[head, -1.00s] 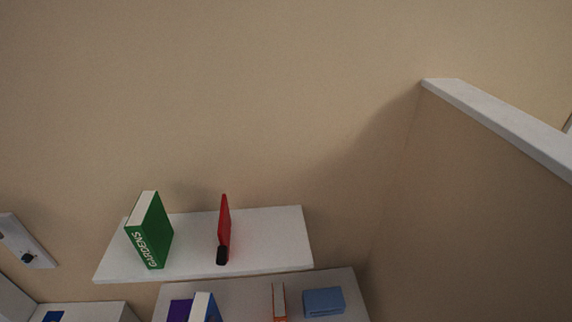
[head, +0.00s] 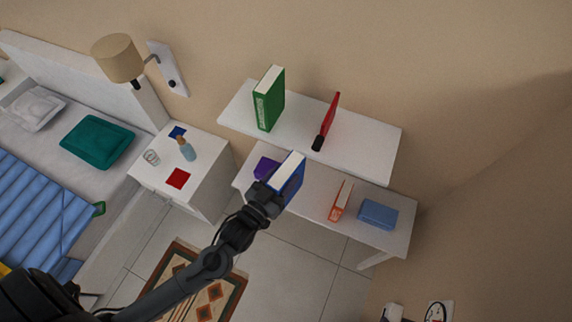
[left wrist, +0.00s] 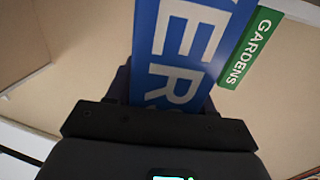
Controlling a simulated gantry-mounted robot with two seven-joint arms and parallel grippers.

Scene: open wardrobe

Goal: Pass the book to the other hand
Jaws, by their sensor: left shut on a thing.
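A blue book (head: 291,177) with pale page edges is held upright in my left gripper (head: 268,197), which reaches in from the lower left over the front of the lower shelf. In the left wrist view the blue cover (left wrist: 180,50) with large white letters stands between the dark fingers of the left gripper (left wrist: 166,100). The lower ends of the fingers are partly hidden by the gripper body. Whether the book's bottom touches the lower shelf is hidden. My right gripper is not in view.
A green book (head: 269,98) and a red object (head: 327,120) stand on the upper shelf (head: 368,150). The lower shelf (head: 312,200) holds a purple item (head: 265,168), an orange-edged book (head: 341,201) and a blue box (head: 378,214). A nightstand (head: 205,192) and bed are left.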

